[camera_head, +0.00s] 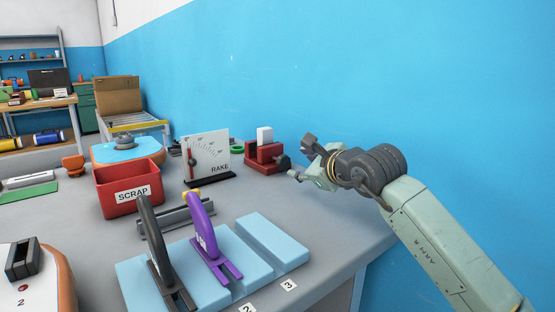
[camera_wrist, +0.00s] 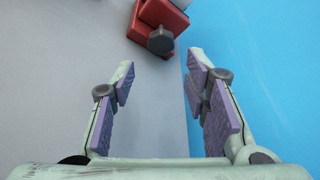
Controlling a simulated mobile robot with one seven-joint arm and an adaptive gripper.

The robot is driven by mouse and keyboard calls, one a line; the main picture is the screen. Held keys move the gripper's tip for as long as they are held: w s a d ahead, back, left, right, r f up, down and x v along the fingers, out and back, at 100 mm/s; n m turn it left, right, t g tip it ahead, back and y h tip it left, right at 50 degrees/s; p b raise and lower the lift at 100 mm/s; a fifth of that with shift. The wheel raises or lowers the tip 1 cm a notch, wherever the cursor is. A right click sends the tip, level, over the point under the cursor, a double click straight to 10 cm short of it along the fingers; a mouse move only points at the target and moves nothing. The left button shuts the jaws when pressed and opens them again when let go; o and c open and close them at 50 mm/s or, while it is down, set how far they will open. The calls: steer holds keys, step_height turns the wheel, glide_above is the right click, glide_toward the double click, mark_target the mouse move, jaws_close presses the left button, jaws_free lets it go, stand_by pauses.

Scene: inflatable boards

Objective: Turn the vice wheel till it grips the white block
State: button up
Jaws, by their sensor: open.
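The red vice (camera_head: 263,157) stands on the grey table near the blue wall, and the white block (camera_head: 265,135) stands upright in its top. Whether the jaws touch the block cannot be told. The dark vice wheel (camera_head: 284,161) is on the vice's right side, facing my gripper (camera_head: 300,158). In the wrist view the vice (camera_wrist: 160,15) is at the top, with the wheel (camera_wrist: 161,41) ahead of the fingers. My gripper (camera_wrist: 163,95) is open and empty, its purple pads apart. The wheel lies beyond the fingertips, not between them. The block is out of the wrist view.
A RAKE gauge board (camera_head: 206,157) stands left of the vice. A red SCRAP bin (camera_head: 129,188) and light-blue boards (camera_head: 270,243) with a purple tool (camera_head: 205,235) are nearer. The blue wall (camera_head: 400,80) is close on the right. Bare table lies before the vice.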

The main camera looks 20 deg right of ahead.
mark_target(285, 162)
steer(key=p+x, duration=0.1)
steer(key=x, duration=0.9)
steer(key=shift+w+d+f, duration=0.1)
steer(key=shift+w+d, duration=0.05)
steer(key=shift+w, duration=0.05)
steer(key=c, duration=0.9)
